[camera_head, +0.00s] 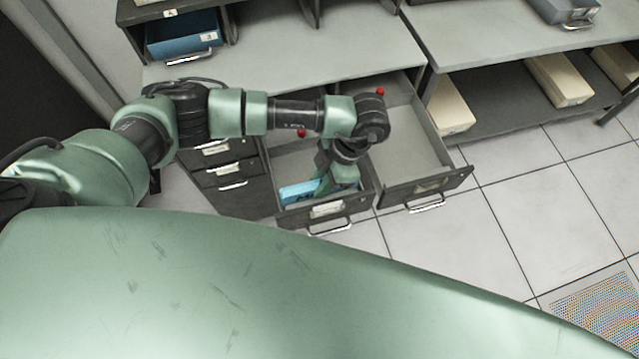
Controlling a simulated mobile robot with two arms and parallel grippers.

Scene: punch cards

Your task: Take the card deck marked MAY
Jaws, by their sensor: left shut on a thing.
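A blue card deck (299,191) lies low in the left of two open drawers, near that drawer's front. Any marking on the deck is too small to read. My left gripper (325,187) points down into this open drawer (329,211) and is shut on the blue deck at its right end. My right gripper does not show.
An empty open drawer (425,186) stands to the right. A blue box (184,36) sits in the shelf at upper left. Cream boxes (450,105) stand on a low shelf at right. The tiled floor (480,230) in front is clear.

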